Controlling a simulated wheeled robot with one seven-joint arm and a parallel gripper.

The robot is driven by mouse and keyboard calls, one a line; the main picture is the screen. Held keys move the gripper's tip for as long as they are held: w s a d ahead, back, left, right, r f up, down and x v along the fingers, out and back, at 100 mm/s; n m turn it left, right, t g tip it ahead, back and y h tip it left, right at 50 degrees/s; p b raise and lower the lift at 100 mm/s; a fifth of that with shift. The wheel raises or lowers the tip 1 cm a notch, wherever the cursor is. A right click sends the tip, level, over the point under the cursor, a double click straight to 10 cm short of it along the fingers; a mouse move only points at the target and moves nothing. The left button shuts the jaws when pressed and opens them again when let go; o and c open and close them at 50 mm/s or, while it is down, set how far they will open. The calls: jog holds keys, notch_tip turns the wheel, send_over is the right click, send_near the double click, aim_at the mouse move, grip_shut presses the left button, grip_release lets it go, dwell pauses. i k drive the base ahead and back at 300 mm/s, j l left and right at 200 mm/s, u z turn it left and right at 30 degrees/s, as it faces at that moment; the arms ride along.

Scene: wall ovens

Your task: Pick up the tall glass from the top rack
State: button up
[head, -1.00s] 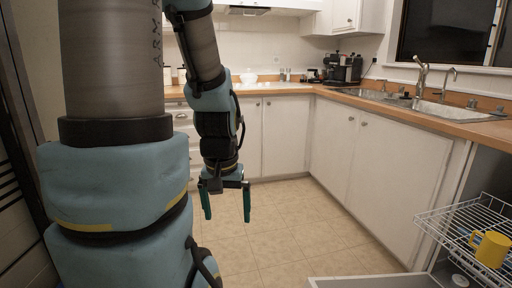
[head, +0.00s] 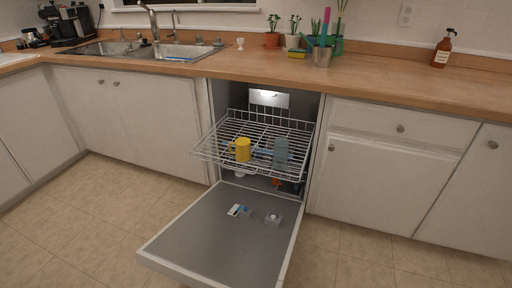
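The top rack (head: 212,152) is a white wire rack pulled out of an open dishwasher under the counter. A tall glass (head: 281,150), bluish-grey and see-through, stands on the right part of this rack. A yellow mug (head: 242,149) sits to its left on the same rack. My gripper is not in the head view now, so I cannot see where it is or whether it holds anything.
The dishwasher door (head: 215,250) is folded down, with small items (head: 272,219) lying on it. The wooden counter (head: 380,90) runs above, with a sink (head: 180,52), plants and a brown soap bottle (head: 443,49). The tile floor (head: 350,262) to the right is clear.

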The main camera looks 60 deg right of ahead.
aim_at(281, 145)
jog(key=k+l+u, duration=0.1)
jog(key=l+u, duration=0.25)
jog(key=k+l+u, duration=0.1)
jog(key=u, duration=0.25)
jog(key=k+l+u, duration=0.15)
jog(key=k+l, duration=0.25)
jog(key=k+l+u, duration=0.2)
jog(key=k+l, duration=0.15)
jog(key=k, duration=0.2)
jog(key=k+l+u, duration=0.15)
jog(key=k+l, duration=0.15)
jog(key=k, duration=0.25)
jog(key=k+l, duration=0.25)
jog(key=k, duration=0.15)
jog(key=k+l, duration=0.25)
jog(key=k, duration=0.2)
